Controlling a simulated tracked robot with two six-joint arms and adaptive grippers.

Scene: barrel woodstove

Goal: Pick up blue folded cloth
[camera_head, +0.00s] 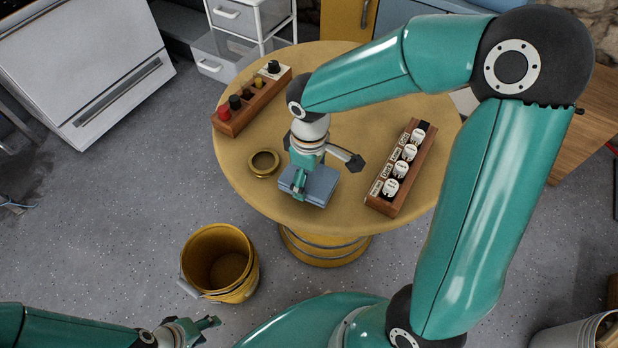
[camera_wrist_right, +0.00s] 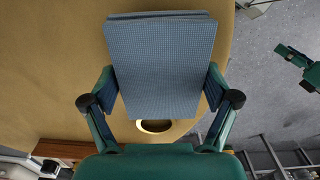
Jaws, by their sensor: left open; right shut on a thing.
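The blue folded cloth (camera_head: 322,184) is at the near part of the round yellow table (camera_head: 240,165), below my right gripper (camera_head: 318,172). In the right wrist view the cloth (camera_wrist_right: 162,60) fills the space between the two fingers of my right gripper (camera_wrist_right: 162,88), which is shut on it from both sides. The gripper covers part of the cloth in the head view. I cannot tell whether the cloth touches the tabletop. My left gripper (camera_head: 206,328) is open and empty, low at the bottom left, away from the table.
A brass ring-shaped dish (camera_head: 263,163) lies left of the cloth. A wooden rack with white-topped jars (camera_head: 401,168) stands to the right. Another wooden rack (camera_head: 240,112) is at the back left. A yellow bucket (camera_head: 220,262) stands on the floor in front.

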